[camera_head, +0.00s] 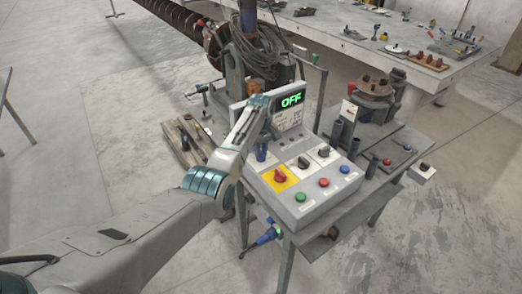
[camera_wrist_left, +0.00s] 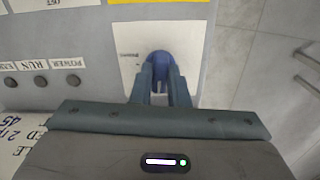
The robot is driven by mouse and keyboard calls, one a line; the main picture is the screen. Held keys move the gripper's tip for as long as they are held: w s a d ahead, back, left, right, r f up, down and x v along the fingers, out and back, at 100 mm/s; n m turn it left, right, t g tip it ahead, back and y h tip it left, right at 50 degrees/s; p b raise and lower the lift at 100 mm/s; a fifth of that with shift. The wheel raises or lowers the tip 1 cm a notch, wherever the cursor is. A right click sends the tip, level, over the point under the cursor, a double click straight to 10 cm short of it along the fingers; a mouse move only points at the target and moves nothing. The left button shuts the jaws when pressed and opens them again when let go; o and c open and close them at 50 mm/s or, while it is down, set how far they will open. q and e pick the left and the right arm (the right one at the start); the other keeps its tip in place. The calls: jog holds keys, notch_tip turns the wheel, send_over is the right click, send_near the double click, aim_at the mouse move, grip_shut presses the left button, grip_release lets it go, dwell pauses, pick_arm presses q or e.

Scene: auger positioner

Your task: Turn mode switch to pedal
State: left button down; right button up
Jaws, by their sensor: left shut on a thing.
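The grey control box (camera_head: 310,205) stands on a metal stand, with several knobs and buttons on its sloped face. My left gripper (camera_head: 261,148) reaches over its left end. In the left wrist view my left gripper (camera_wrist_left: 161,82) is shut on a blue knob (camera_wrist_left: 158,58) on a white plate (camera_wrist_left: 125,42). The plate's small lettering is unreadable, so I cannot tell which setting the knob points to. The box's display (camera_head: 292,100) reads OFF in green. My right gripper is not in view.
A red switch (camera_head: 280,175) on a yellow plate and two black knobs (camera_head: 303,161) (camera_head: 323,152) sit close by. A long auger (camera_head: 180,20) and a workbench (camera_head: 350,40) stand behind. The floor at left is mostly clear.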

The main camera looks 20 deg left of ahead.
pick_arm(q)
jog(key=m+p, duration=0.1)
jog(key=m, duration=0.2)
jog(key=shift+r, duration=0.15)
jog(key=m+p, duration=0.1)
jog(key=m, duration=0.4)
jog(key=shift+p, duration=0.35)
jog(key=m, duration=0.4)
jog(key=shift+p, duration=0.4)
jog(key=m, duration=0.4)
jog(key=shift+m, duration=0.3)
jog(key=shift+w, duration=0.1)
jog(key=c, duration=1.4)
grip_release()
